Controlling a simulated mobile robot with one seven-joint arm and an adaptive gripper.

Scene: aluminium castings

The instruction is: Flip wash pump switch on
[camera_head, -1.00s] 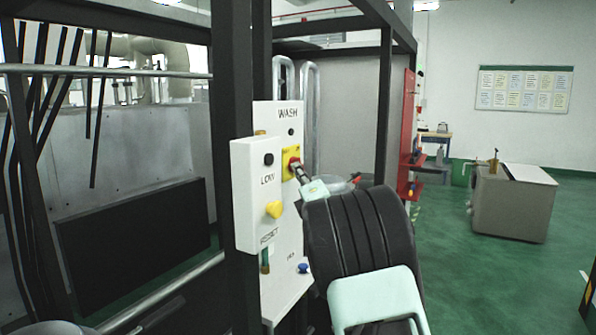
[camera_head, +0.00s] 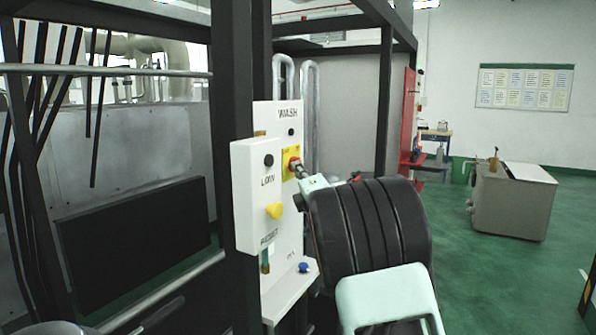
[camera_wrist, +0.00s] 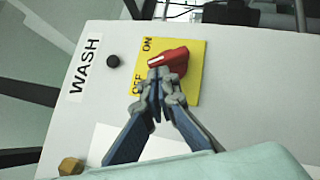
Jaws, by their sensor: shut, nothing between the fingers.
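The wash panel (camera_head: 287,125) is a white plate lettered WASH; it also shows in the wrist view (camera_wrist: 235,60). It carries a red rotary switch (camera_wrist: 170,58) on a yellow plate (camera_wrist: 190,84) marked ON and OFF. In the wrist view the red handle lies slanted, its left end between the two labels. In the head view the red switch (camera_head: 293,163) shows small beside my gripper (camera_head: 299,171). In the wrist view my gripper (camera_wrist: 159,76) is shut and empty, its fingertips at the handle's OFF side. They overlap the handle's lower edge; I cannot tell whether they touch.
A black knob (camera_wrist: 113,61) sits near the WASH lettering. A blue knob (camera_head: 303,267) is lower down.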

